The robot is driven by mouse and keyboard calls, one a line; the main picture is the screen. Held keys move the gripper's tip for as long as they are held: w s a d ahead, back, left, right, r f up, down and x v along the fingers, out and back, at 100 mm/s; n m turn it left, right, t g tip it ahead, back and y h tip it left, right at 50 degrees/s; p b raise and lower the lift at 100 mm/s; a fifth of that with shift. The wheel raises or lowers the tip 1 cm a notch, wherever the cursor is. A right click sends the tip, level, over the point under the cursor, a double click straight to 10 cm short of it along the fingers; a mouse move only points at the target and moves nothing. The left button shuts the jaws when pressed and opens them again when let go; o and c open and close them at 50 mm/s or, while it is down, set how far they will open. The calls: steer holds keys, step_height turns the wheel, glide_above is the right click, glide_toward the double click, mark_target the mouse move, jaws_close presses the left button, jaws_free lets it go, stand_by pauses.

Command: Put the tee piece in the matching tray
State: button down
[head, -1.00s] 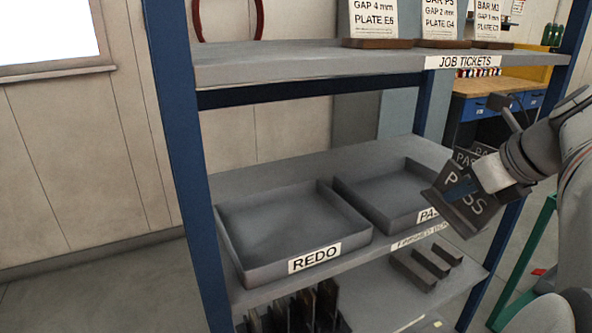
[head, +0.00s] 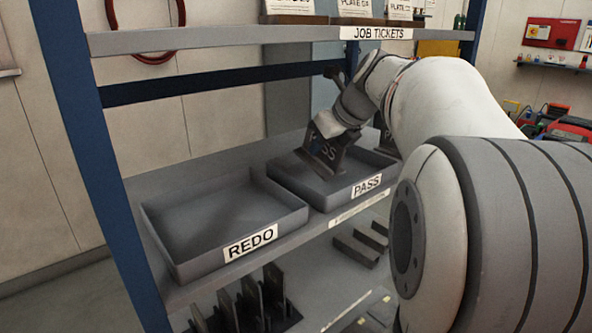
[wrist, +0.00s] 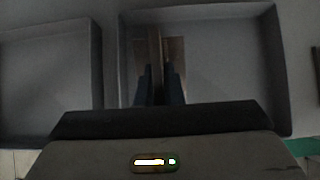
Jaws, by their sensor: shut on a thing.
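The PASS tray also shows in the wrist view (wrist: 225,12) around the piece. The REDO tray (head: 190,262) is empty, to the left.
An upper shelf (head: 230,38) labelled JOB TICKETS runs above the trays. A blue post (head: 85,160) stands at the left. Several dark upright plates (head: 250,300) stand on the shelf below. My arm hides the right end of the rack.

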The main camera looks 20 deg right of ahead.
mark_target(316, 157)
steer(key=shift+w+a+f+b, duration=0.1)
steer(key=shift+w+f+b, duration=0.2)
steer(key=shift+f, duration=0.45)
steer(key=shift+w+a+f+b, duration=0.1)
steer(key=shift+f+b, duration=0.25)
steer(key=shift+f, duration=0.35)
steer(key=shift+w+r+g, duration=0.1)
steer(key=shift+w+g, duration=0.1)
steer(key=shift+g, duration=0.1)
steer(key=shift+w+a+g+h, duration=0.2)
steer(key=shift+w+g+h, duration=0.3)
steer(key=shift+g, duration=0.7)
steer(key=shift+f, duration=0.3)
steer(key=shift+f+b, duration=0.35)
steer(key=shift+f, duration=0.7)
steer(key=shift+f, duration=0.15)
steer(key=c, duration=1.6)
jaws_free()
steer(key=shift+s, duration=0.1)
steer(key=shift+o, duration=0.2)
